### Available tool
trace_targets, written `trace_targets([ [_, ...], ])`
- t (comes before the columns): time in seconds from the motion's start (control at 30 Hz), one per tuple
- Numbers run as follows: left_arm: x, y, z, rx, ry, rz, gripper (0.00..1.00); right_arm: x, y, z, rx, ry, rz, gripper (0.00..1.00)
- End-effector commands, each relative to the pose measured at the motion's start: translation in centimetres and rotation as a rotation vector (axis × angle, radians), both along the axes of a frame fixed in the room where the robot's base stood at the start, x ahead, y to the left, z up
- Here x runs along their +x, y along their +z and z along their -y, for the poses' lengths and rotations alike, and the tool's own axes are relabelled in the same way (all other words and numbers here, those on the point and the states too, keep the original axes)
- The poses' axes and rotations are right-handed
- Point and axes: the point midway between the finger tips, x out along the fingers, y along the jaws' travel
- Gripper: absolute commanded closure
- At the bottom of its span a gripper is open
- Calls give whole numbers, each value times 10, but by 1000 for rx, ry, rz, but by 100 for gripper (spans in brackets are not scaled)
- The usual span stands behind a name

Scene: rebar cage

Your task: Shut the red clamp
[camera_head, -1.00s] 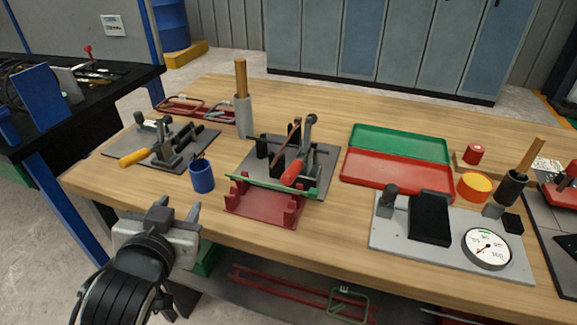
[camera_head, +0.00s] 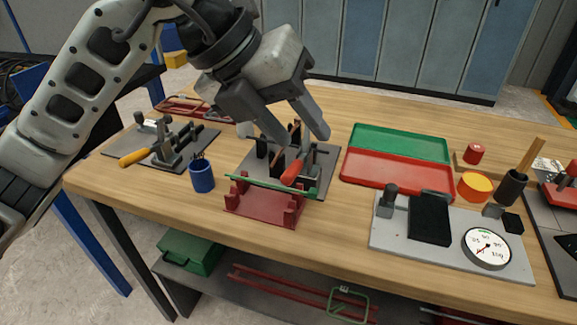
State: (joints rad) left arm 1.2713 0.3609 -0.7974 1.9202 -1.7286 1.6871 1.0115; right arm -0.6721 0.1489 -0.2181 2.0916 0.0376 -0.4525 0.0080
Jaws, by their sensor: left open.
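The clamp with the red handle (camera_head: 293,173) stands on a dark grey plate (camera_head: 327,160) at the middle of the bench. Its handle slants down toward the front of the bench. My left gripper (camera_head: 300,138) is open and empty, with its two fingers pointing down just above and behind the red handle, apart from it as far as I can tell. The fingers hide the upper part of the clamp. My right gripper is not in view.
A red rack with a green bar (camera_head: 265,208) stands just in front of the plate. A blue cup (camera_head: 202,175) and a yellow-handled clamp (camera_head: 135,157) are to the left. An open red and green tray (camera_head: 395,172) and a gauge plate (camera_head: 390,237) are to the right.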

Motion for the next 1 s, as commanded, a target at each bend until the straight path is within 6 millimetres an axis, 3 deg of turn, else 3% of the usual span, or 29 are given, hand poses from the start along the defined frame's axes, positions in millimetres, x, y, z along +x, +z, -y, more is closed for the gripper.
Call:
trace_targets([
  [0.1, 20, 9, -33, 175, 136, 65, 59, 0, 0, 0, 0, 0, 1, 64],
  [0.27, 29, 9, -48, 255, 206, 87, 59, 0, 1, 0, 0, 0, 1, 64],
  [1.0, 73, -116, -11, 254, 200, 84, 59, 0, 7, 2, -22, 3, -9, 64],
])
